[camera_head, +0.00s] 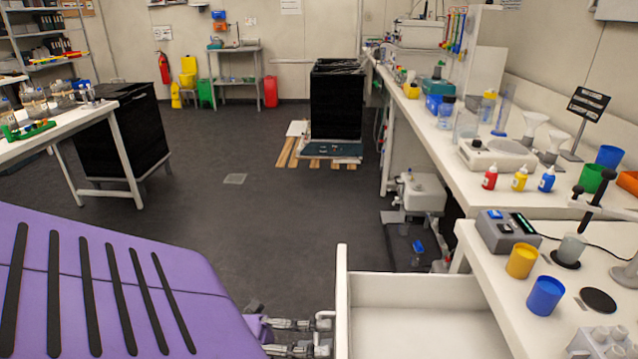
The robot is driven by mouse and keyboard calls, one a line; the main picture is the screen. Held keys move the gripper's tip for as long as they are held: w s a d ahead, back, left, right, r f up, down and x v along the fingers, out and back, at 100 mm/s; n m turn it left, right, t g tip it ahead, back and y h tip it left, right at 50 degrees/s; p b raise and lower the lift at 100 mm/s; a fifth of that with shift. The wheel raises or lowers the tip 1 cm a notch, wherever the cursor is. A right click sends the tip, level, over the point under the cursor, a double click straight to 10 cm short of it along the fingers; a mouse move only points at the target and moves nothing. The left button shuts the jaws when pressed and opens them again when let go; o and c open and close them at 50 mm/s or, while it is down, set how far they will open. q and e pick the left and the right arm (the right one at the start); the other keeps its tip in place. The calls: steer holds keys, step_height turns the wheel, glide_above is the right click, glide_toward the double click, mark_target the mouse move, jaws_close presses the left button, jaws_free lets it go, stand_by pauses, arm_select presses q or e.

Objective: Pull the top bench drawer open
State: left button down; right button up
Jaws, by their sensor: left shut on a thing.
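The bench drawer (420,292) is a white open-topped box at the bottom centre-right. It stands pulled out from under the bench at right, and its empty inside shows. Its pale handle (325,315) is on the front panel's outer side, at the drawer's left. My left gripper (318,334) comes in from the left behind my purple arm and is shut on the handle. The lower part of the grip is cut off by the picture's bottom edge. My right gripper is out of view.
The white bench (540,272) above the drawer carries a grey device (507,231), a yellow cup (521,260), a blue cup (545,295) and a black disc. A longer bench (455,185) runs behind it. Dark floor (250,220) is open to the left of the drawer.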

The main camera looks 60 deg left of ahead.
arm_select(q)
steer(key=c, duration=2.1)
jaws_free()
steer(key=shift+a, duration=0.1)
steer(key=v, duration=1.2)
